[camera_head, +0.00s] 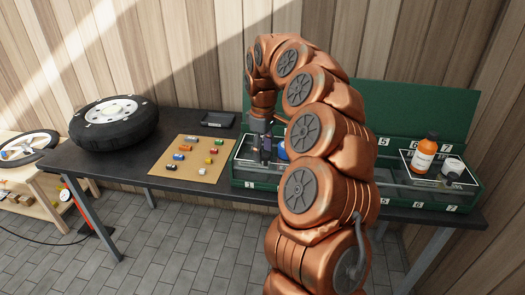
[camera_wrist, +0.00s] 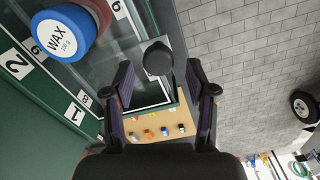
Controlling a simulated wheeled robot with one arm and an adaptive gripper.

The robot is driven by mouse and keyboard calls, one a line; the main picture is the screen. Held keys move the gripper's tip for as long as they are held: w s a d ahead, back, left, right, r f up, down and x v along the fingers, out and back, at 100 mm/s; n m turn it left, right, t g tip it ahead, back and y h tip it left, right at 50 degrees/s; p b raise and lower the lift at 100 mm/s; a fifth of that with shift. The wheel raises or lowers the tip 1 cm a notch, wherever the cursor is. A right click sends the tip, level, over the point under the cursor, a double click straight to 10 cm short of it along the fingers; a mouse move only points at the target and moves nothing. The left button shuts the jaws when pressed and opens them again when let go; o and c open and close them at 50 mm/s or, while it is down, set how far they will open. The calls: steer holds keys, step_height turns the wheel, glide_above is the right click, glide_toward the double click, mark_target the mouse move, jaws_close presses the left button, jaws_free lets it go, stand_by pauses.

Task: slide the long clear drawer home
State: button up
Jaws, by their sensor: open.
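A green case (camera_head: 478,193) with a raised green back panel (camera_head: 425,108) stands on the bench, numbered labels along its front. A clear, dark-edged drawer (camera_head: 245,148) shows at its left part. In the wrist view, its clear panel (camera_wrist: 118,45) ends in a dark rim beside a dark round knob (camera_wrist: 158,58). My gripper (camera_head: 262,150) is at the left part of the case. In the wrist view my gripper (camera_wrist: 160,80) is open, its fingers on either side of the knob, with no clear contact. My arm hides the middle of the case, so how far the drawer sticks out cannot be told.
A wax tin (camera_wrist: 65,35) sits in the case near my gripper. An orange bottle (camera_head: 424,152) and a grey-white item (camera_head: 453,168) are at its right. Left are a board with small coloured blocks (camera_head: 190,160), a black tray (camera_head: 217,119) and a tyre (camera_head: 115,122).

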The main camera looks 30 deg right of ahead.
step_height(320, 180, up, 11)
steer(key=shift+r, duration=0.2)
stand_by(0.5)
stand_by(0.3)
steer(key=shift+a, duration=0.1)
